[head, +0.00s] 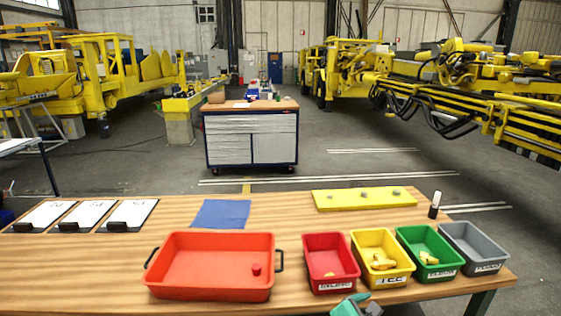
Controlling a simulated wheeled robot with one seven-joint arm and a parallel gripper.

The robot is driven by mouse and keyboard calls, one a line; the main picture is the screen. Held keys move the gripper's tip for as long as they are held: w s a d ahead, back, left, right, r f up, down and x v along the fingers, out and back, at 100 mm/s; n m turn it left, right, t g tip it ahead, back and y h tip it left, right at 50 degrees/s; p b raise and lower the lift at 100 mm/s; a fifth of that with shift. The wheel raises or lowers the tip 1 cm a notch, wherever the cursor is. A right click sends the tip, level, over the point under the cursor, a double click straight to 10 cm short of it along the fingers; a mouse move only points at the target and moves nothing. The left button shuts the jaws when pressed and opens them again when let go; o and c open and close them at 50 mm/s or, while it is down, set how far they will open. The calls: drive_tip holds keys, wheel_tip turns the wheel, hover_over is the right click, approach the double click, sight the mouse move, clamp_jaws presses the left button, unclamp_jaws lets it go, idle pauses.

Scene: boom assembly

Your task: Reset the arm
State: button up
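A small teal and dark piece of my arm (354,306) shows at the bottom edge, just in front of the red and yellow bins. The rest of the arm is cut off below the picture. I cannot make out my gripper's fingers, whether they are open or shut, or whether they hold anything.
The wooden table (60,272) carries a red-orange tray (205,262) with a small red part, and red (331,240), yellow (375,238), green (422,237) and grey (466,233) bins.

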drive_tip(key=s+a+f+m+t+y, duration=0.3)
drive_tip(key=a+f+m+y, duration=0.15)
drive_tip(key=a+f, duration=0.85)
drive_tip(key=s+a+f+m+t+y, duration=0.2)
drive_tip(key=s+a+f+m, duration=0.4)
drive_tip(key=s+a, duration=0.2)
drive_tip(key=s+a+f+m+t+y, duration=0.1)
drive_tip(key=s+a+m, duration=0.35)
drive_tip(key=s, duration=0.75)
drive_tip(key=s+r+m, duration=0.2)
drive_tip(key=s+m, duration=0.1)
drive_tip(key=s, duration=0.4)
drive_tip(key=s+d+r+m+t+y, duration=0.1)
drive_tip(key=s+r+m, duration=0.2)
drive_tip(key=s, duration=0.4)
drive_tip(key=shift+d+m+t, duration=0.3)
